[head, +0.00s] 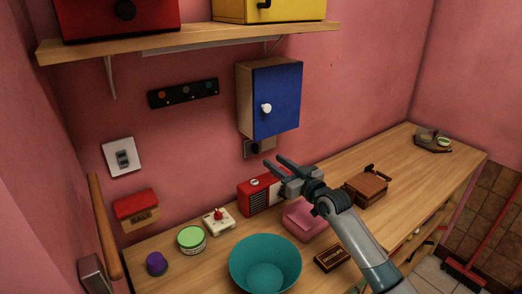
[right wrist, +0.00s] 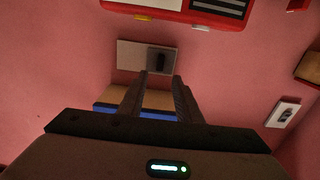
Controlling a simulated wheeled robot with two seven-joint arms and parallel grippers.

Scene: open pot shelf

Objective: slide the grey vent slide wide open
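The grey vent slide (head: 257,147) is on the pink wall just below the blue-doored cabinet, partly dark in the head view. In the right wrist view a pale grey plate (right wrist: 131,55) carries a dark grey sliding piece (right wrist: 162,60) at its right end. My right gripper (head: 283,165) is open and empty, its fingers apart and pointing toward the wall just below the plate in the head view. In the right wrist view its fingertips (right wrist: 161,75) are near the plate's edge; contact cannot be told. My left gripper is not in view.
The cabinet (head: 277,98) hangs above the vent. A red radio (head: 260,194) stands below, close to my gripper. A teal bowl (head: 265,264), pink item (head: 304,219) and brown box (head: 367,187) are on the wooden counter. A white switch plate (head: 122,157) is left.

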